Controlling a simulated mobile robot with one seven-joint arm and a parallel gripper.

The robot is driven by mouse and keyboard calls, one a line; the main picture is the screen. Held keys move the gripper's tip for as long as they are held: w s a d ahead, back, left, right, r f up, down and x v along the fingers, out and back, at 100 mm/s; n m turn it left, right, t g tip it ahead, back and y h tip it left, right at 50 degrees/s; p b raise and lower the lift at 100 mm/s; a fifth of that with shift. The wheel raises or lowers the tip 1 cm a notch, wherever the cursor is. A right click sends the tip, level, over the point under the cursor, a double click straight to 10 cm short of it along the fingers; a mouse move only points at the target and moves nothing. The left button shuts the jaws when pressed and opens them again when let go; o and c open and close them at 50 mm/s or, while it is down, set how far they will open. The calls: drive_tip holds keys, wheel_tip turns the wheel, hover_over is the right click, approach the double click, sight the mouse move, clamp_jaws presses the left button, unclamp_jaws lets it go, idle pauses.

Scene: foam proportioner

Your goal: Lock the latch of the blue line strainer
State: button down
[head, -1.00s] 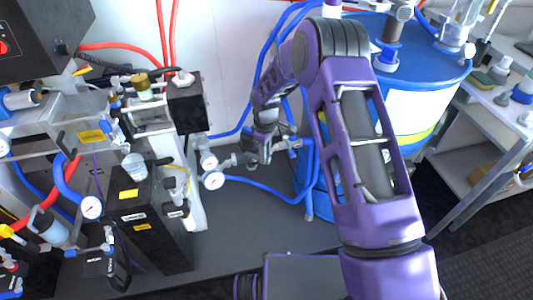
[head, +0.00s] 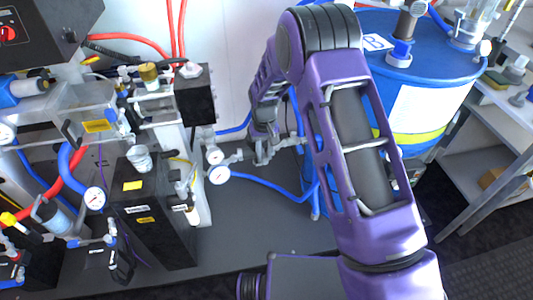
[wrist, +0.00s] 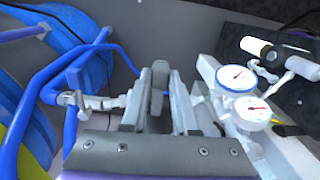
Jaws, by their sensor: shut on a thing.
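The blue line strainer (head: 267,153) is a small grey metal fitting in the head view, in line with blue hose between the gauges and the blue drum. My gripper (head: 264,130) is right at it and hides much of it. In the wrist view my gripper (wrist: 158,95) has its two grey fingers close around a narrow grey upright piece, which seems to be the strainer's latch (wrist: 159,74). The grey pipe fitting (wrist: 98,103) with blue hose runs off to the left. The latch's exact angle cannot be told.
Two round gauges (head: 219,174) sit just left of the strainer, close to my gripper. The blue drum (head: 425,75) stands to the right behind my arm. A black pump unit (head: 155,215) stands at the left. The grey floor plate (head: 265,225) in front is clear.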

sight(263, 155)
drive_tip(key=shift+a+m, duration=0.15)
drive_tip(key=shift+m, duration=0.25)
drive_tip(key=c, duration=0.7)
unclamp_jaws()
drive_tip(key=shift+r, duration=0.1)
wheel_tip(263, 155, up, 17)
drive_tip(key=shift+r+p, duration=0.15)
drive_tip(key=shift+p, duration=0.95)
